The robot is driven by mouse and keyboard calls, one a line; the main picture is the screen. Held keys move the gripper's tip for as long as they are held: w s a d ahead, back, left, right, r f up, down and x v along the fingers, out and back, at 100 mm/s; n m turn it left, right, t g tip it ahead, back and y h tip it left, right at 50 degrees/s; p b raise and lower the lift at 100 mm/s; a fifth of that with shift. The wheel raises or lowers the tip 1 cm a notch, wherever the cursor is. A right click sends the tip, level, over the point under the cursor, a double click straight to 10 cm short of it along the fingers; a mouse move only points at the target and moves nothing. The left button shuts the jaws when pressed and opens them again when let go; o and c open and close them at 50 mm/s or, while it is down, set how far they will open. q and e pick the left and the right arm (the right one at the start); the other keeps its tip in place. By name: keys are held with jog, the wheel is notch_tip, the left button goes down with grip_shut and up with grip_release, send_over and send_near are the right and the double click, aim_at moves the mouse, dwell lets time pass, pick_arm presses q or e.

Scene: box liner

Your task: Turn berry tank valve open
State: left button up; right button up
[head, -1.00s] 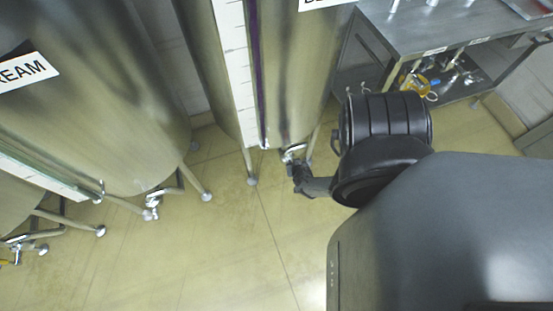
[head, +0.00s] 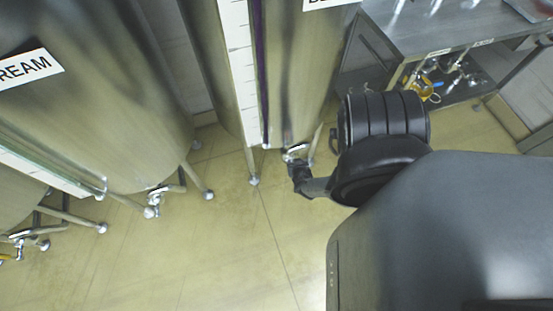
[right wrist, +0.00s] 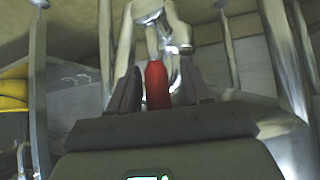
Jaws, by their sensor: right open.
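The berry tank (head: 298,75) is the tall steel cylinder at the top centre of the head view; its label is cut off at the top edge. Its valve (head: 295,152) sits low on the tank, partly hidden by my right gripper (head: 298,172). In the right wrist view, a red valve handle (right wrist: 157,84) lies between the fingers of my right gripper (right wrist: 152,90), below the shiny metal valve body (right wrist: 160,35). The fingers are open around the handle; whether either touches it I cannot tell. My left gripper is not in view.
A second steel tank (head: 90,110), with a label ending in "REAM" (head: 28,68), stands at the left with its own valve (head: 153,200). A metal table (head: 440,25) stands at the top right. Thin tank legs (head: 251,163) stand close to my right gripper. The floor in front is clear.

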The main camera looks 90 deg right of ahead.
jog(key=shift+a+r, duration=0.1)
jog(key=p+v, duration=0.6)
jog(key=v, duration=0.4)
jog(key=shift+a+r, duration=0.15)
jog(key=shift+a, duration=0.1)
